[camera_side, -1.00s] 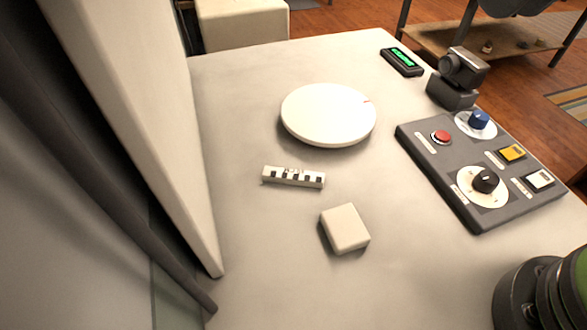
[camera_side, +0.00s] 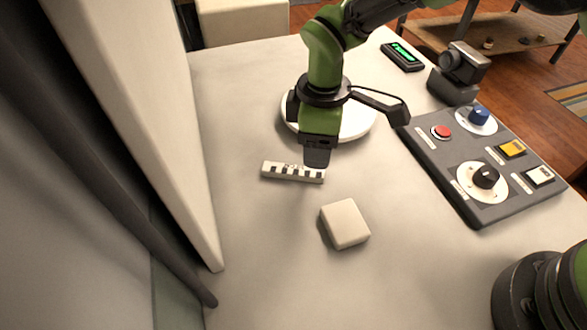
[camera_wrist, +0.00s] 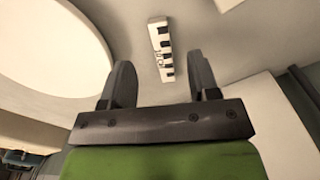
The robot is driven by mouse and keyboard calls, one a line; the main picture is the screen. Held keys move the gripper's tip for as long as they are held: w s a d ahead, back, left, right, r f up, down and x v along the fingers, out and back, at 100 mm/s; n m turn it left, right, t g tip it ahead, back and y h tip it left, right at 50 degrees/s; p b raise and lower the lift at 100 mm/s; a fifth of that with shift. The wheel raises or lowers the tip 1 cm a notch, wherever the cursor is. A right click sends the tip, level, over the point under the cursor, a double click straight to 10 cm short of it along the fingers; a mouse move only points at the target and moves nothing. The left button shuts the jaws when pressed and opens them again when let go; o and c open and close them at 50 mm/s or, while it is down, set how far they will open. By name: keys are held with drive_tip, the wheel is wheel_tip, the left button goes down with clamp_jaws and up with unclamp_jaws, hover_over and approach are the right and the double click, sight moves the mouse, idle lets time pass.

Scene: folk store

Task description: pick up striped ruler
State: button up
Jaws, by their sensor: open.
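The striped ruler (camera_side: 292,173) is a short white bar with black marks, lying flat on the table left of centre in the side view. In the wrist view the ruler (camera_wrist: 161,50) stands lengthwise beyond and between my fingertips. My gripper (camera_side: 317,158) points down above the table by the ruler's right end, in front of the round white disc. In the wrist view my gripper (camera_wrist: 160,80) has its two dark fingers apart, with nothing between them. In the side view my gripper's fingers come close to the ruler's right end; I cannot tell their exact height.
A white block (camera_side: 345,224) sits in front of the ruler. The round white disc (camera_side: 362,124) lies behind, partly hidden by my arm. A dark control panel (camera_side: 455,185) and a camera-like device (camera_side: 458,75) stand right. A pale wall panel (camera_side: 150,130) bounds the left.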

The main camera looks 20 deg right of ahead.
sight(317, 172)
wheel_tip(317, 172, down, 7)
drive_tip(key=shift+d+r, duration=0.1)
drive_tip(key=shift+d, duration=0.05)
drive_tip(key=shift+c, duration=0.4)
drive_tip(key=c, duration=0.9)
